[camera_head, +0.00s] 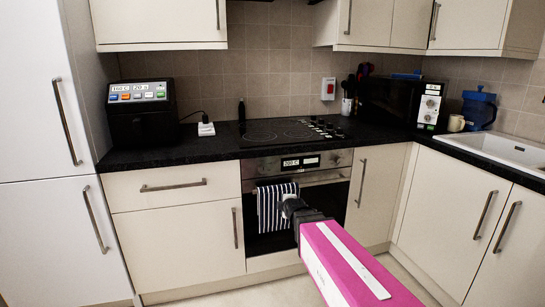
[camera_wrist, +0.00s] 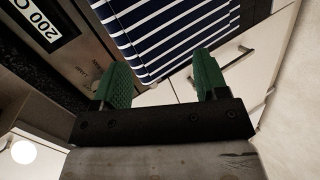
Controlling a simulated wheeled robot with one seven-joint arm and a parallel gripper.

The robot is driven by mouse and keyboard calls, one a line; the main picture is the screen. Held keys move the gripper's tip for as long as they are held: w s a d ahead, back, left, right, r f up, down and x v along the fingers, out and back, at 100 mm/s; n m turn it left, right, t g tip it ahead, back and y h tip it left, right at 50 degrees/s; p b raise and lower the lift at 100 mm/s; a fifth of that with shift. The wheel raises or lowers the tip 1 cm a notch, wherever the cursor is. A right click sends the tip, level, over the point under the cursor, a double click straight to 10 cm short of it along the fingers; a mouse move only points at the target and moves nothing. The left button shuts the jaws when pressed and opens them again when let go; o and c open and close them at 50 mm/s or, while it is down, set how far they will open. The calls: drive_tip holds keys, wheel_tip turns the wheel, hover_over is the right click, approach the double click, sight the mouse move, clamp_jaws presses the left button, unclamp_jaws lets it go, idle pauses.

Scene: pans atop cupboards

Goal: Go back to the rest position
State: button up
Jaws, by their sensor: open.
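My gripper (camera_head: 290,205) is in front of the oven, close to the striped towel, at the end of my pink and black arm. In the wrist view my gripper (camera_wrist: 160,82) shows two green fingers set well apart, with nothing clearly held between them. The blue and white striped towel (camera_head: 270,207) hangs on the oven handle. It also shows in the wrist view (camera_wrist: 175,30), just beyond the fingertips. I cannot tell whether the fingers touch it.
The oven (camera_head: 325,200) is shut under a black hob (camera_head: 280,131). Cupboards with bar handles stand on both sides. A microwave (camera_head: 390,100), a blue jug (camera_head: 478,108), a mug (camera_head: 456,123) and a black appliance (camera_head: 142,125) stand on the worktop. The pale floor (camera_head: 400,272) shows at the lower right.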

drive_tip(key=s+d+f+m+g+h, duration=0.1)
drive_tip(key=s+d+f+m+g, duration=0.5)
drive_tip(key=s+m, duration=0.3)
drive_tip(key=s+d+f+m+g+h, duration=0.1)
drive_tip(key=s+d+f+m+g, duration=0.5)
drive_tip(key=s+m, duration=0.3)
drive_tip(key=s+d+f, duration=0.1)
drive_tip(key=s, duration=0.1)
drive_tip(key=shift+s+d+f+g, duration=0.25)
drive_tip(key=shift+s+f+g, duration=0.05)
drive_tip(key=shift+s+f, duration=0.1)
